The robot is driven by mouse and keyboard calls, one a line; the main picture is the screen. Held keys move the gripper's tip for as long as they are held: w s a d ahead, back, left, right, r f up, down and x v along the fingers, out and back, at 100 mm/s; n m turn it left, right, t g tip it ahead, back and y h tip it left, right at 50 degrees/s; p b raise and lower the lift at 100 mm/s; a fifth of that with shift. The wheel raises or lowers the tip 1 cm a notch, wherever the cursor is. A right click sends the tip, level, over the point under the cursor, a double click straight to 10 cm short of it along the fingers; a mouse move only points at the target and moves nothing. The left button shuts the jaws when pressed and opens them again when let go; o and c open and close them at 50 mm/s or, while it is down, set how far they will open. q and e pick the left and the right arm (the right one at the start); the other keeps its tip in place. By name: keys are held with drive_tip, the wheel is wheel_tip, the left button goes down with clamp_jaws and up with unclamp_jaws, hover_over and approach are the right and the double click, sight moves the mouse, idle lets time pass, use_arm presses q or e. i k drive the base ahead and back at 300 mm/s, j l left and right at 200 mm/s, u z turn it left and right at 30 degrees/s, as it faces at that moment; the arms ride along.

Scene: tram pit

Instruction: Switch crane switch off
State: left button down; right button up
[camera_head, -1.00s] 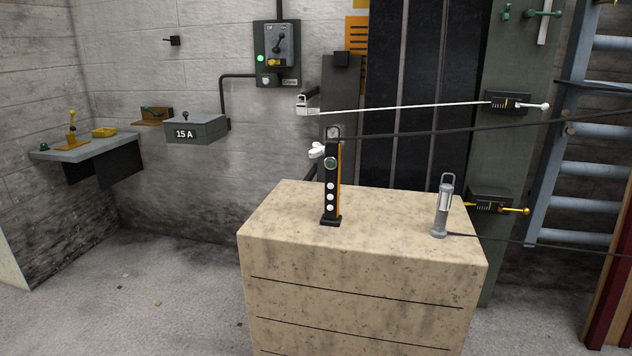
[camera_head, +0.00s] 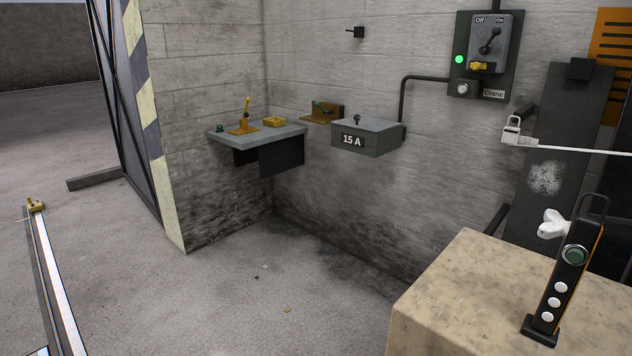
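The crane switch (camera_head: 490,44) is a grey box on a dark back plate, high on the wall at upper right. "Off" is marked at its top left and "On" at its top right. Its dark lever leans up to the right, toward "On". A yellow part sits at the bottom of the box. A green light (camera_head: 459,59) glows on the plate at its left. A "Crane" label (camera_head: 494,94) and a round fitting are below. Neither of my grippers shows in the head view.
A stone-like block (camera_head: 450,290) with a black and orange device (camera_head: 566,275) stands at lower right. A grey "15 A" box (camera_head: 368,137) and a shelf (camera_head: 262,134) with yellow parts stick out from the walls. The floor (camera_head: 255,310) in the middle is mostly clear.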

sight(496, 30)
drive_tip(key=i+j+u, duration=0.1)
drive_tip(key=i+u, duration=0.6)
drive_tip(key=i, duration=0.15)
drive_tip(key=i+z, duration=0.3)
drive_tip(key=i+j+z, duration=0.1)
drive_tip(key=i+z, duration=0.2)
drive_tip(key=i, duration=0.15)
drive_tip(key=i+z, duration=0.15)
drive_tip(key=z, duration=0.25)
drive_tip(key=i+z, duration=0.15)
drive_tip(key=z, duration=0.3)
drive_tip(key=i+j+z, duration=0.1)
drive_tip(key=z, duration=0.3)
drive_tip(key=i+j+z, duration=0.15)
drive_tip(key=z, duration=0.3)
drive_tip(key=i+j+z, duration=0.15)
drive_tip(key=z, duration=0.25)
drive_tip(key=i+j+z, duration=0.25)
drive_tip(key=z, duration=0.2)
drive_tip(key=i+j+z, duration=0.3)
drive_tip(key=z, duration=0.15)
drive_tip(key=i+j+z, duration=0.15)
drive_tip(key=j+z, duration=0.3)
